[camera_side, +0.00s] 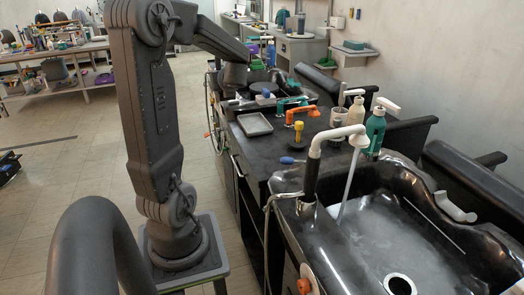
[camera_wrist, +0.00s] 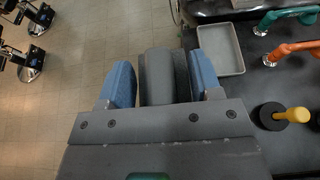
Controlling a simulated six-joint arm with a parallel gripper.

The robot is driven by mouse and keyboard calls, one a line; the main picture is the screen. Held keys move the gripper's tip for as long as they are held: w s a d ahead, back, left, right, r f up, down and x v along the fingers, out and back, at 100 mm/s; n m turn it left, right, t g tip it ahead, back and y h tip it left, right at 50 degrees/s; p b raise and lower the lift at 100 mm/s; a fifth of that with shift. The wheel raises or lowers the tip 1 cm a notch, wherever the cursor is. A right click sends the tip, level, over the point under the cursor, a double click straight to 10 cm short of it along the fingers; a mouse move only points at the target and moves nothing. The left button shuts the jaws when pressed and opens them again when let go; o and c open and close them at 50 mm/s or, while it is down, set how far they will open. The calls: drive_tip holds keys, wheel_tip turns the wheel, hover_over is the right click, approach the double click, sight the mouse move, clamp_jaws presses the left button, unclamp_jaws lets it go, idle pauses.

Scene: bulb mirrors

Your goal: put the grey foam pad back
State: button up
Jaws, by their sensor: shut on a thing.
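In the wrist view, my gripper (camera_wrist: 161,66) has its two blue-tipped fingers on either side of a dark grey block, which I take to be the grey foam pad (camera_wrist: 160,85). The pad is held between the fingers, with tile floor behind it in the picture. The gripper is to the left of a shallow grey tray (camera_wrist: 222,48) on the black counter. The tray is empty and also shows in the side view (camera_side: 254,124). In the side view I cannot clearly make out the fingertips or the pad.
On the counter, right of the tray, are an orange tool (camera_side: 302,114), a teal tool (camera_side: 291,102) and a yellow-handled piece (camera_side: 298,131). Pump bottles (camera_side: 375,131) stand farther right. A sink with a white tap (camera_side: 340,133) is in front. Open floor lies left.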

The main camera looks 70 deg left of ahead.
wheel_tip(320, 180, down, 10)
drive_tip(key=w+f, duration=0.2)
drive_tip(key=w, duration=0.1)
drive_tip(key=w+d+f, duration=0.1)
drive_tip(key=w+f, duration=0.1)
drive_tip(key=w, duration=0.2)
drive_tip(key=w+d+f, duration=0.1)
drive_tip(key=w+f, duration=0.1)
drive_tip(key=w, duration=0.2)
drive_tip(key=shift+w+d+f, duration=0.1)
drive_tip(key=shift+w+f, duration=0.15)
drive_tip(key=shift+f, duration=0.15)
drive_tip(key=shift+w+f, duration=0.1)
drive_tip(key=shift+f, duration=1.95)
drive_tip(key=shift+f, duration=0.1)
drive_tip(key=o, duration=0.9)
